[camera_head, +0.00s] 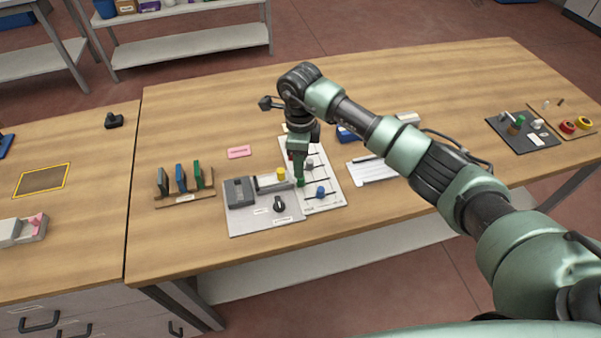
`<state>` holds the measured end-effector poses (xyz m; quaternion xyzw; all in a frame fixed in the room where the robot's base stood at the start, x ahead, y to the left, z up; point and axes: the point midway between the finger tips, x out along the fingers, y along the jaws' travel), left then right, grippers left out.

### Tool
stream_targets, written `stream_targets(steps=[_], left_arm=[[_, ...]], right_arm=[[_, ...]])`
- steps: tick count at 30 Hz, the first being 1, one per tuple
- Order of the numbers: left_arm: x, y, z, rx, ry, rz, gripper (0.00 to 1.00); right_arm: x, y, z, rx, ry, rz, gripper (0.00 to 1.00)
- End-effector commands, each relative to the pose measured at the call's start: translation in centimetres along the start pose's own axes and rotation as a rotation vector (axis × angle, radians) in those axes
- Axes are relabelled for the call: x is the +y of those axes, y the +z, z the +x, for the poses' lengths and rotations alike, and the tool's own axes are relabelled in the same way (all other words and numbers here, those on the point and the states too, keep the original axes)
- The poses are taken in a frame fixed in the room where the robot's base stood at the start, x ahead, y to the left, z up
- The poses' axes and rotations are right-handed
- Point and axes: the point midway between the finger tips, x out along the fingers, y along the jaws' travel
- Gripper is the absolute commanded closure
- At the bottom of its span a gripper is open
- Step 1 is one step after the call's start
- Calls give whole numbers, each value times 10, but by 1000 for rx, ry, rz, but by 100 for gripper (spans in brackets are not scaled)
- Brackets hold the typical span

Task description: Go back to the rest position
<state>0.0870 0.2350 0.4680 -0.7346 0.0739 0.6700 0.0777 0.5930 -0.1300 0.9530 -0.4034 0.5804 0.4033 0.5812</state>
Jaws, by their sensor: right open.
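My right arm comes in from the right and reaches across the wooden table. Its gripper (299,172) points down over the white board (328,199) with dark lines and small coloured knobs. The jaws are open. The fingertips are close to a small green piece (300,182); I cannot tell whether they touch it. A blue knob (320,191) and a grey knob (309,164) sit on the board to the right of the gripper. A grey machine (239,192) with a yellow knob (281,173) and a black knob (279,204) stands to the left. My left gripper is not in view.
A wooden rack (185,198) with upright panels stands left of the machine. A pink label (239,152) lies behind it. A dark mat (524,140) holds small parts. The table's front left is clear.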

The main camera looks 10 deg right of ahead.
Motion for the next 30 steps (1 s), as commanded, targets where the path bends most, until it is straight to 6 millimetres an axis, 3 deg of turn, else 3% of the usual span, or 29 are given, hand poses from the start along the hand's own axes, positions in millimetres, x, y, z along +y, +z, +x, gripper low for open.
stream_targets(steps=[6,22,26,30], left_arm=[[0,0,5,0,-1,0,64],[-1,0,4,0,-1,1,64],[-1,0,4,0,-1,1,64],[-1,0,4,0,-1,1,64]], right_arm=[[1,0,-14,1,0,-1,60],[5,7,-12,-26,9,-4,60],[32,46,-2,-191,61,-15,60],[90,123,-10,-561,194,19,60]])
